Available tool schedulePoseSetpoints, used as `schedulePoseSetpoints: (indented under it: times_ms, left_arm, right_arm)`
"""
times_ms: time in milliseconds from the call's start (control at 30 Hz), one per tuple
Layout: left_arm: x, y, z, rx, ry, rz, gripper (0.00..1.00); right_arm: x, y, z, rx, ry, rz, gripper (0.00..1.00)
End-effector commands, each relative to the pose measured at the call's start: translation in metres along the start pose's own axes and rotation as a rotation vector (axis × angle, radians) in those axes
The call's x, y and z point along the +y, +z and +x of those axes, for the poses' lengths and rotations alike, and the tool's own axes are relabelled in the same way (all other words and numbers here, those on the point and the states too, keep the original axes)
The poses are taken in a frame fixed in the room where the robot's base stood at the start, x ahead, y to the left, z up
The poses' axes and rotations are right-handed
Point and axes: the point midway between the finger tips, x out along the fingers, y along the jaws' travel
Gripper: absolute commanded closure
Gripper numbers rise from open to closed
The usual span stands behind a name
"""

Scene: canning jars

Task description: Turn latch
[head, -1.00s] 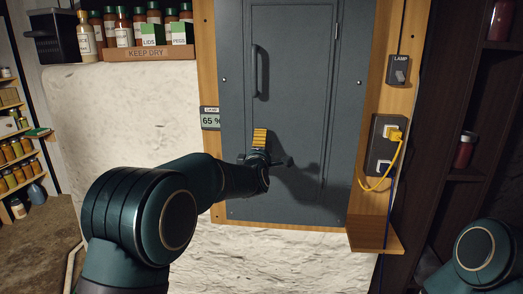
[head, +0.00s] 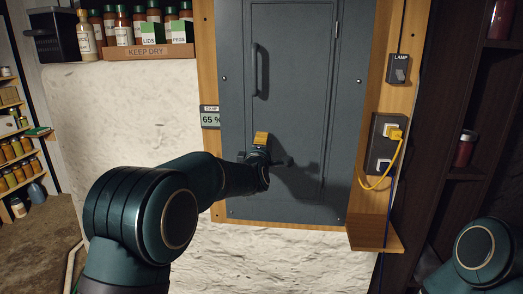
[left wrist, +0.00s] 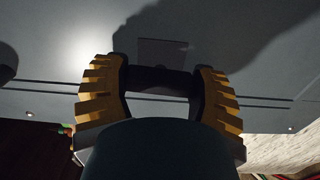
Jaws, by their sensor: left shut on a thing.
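The grey metal cabinet door (head: 297,100) is closed, with a long vertical handle (head: 262,72) near its upper left. My left gripper (head: 261,140) is at the lower left of the door, one yellow ribbed finger showing on top. In the left wrist view both yellow fingers of my left gripper (left wrist: 159,68) stand either side of a dark bar, the latch (left wrist: 160,82), and are shut on it. In the head view my gripper hides most or all of the latch, so its angle is unclear there. My right gripper is out of view.
A lamp switch (head: 399,69) and a socket box (head: 386,145) with a yellow cable (head: 385,180) are right of the door. A damp display (head: 210,118) reads 65 % at its left. A jar crate (head: 150,52) stands upper left.

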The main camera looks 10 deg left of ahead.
Motion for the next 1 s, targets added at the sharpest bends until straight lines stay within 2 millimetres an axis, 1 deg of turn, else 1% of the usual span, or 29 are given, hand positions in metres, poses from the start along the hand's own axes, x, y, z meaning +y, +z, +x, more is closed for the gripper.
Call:
schedulePoseSetpoints:
  times_ms: [267, 567, 1000]
  left_arm:
    - [-0.0003, 0.0002, 0.0, 0.0, 0.0, 0.186, 0.73]
    - [0.0, 0.0002, 0.0, 0.0, 0.0, 0.47, 0.73]
    - [0.0005, 0.0005, 0.0001, 0.0, 0.0, 0.89, 0.73]
  right_arm:
    - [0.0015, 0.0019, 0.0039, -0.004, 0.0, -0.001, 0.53]
    - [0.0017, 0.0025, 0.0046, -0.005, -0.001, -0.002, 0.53]
    - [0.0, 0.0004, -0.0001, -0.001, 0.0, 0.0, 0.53]
